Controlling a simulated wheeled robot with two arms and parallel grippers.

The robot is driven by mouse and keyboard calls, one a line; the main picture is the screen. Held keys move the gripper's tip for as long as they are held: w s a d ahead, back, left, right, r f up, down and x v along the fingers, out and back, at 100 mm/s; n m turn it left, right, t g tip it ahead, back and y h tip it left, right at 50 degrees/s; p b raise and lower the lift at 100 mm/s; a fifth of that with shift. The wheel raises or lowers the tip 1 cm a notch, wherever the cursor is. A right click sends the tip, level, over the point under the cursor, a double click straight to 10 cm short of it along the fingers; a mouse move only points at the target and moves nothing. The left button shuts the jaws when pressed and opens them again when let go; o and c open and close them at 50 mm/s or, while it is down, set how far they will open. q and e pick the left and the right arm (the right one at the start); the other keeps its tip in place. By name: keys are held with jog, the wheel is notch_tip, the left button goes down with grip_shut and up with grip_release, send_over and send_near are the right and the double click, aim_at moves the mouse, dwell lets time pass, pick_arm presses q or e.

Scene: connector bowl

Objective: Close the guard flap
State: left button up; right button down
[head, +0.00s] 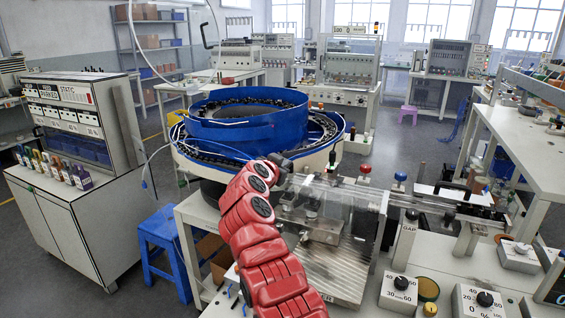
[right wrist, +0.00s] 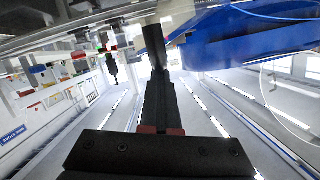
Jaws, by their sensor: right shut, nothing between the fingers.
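The guard flap looks like the clear panel (head: 345,208) over the metal mechanism right of the blue bowl in the head view. Its glassy edges are faint, so I cannot tell its exact angle. My right gripper (head: 280,163), at the end of my red arm, is at the flap's far left corner, beside the bowl. I cannot tell whether it touches the flap. In the right wrist view its dark fingers (right wrist: 156,55) are together and hold nothing. My left gripper is not in view.
The blue bowl feeder (head: 235,132) stands close to the left of my right gripper. A red knob (head: 365,169) and a blue knob (head: 400,177) stand behind the flap. Control boxes with dials (head: 399,292) lie at the front right. A blue stool (head: 163,240) stands on the floor at left.

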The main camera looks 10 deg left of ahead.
jog(key=shift+a+f, duration=0.1)
jog(key=shift+f, duration=0.2)
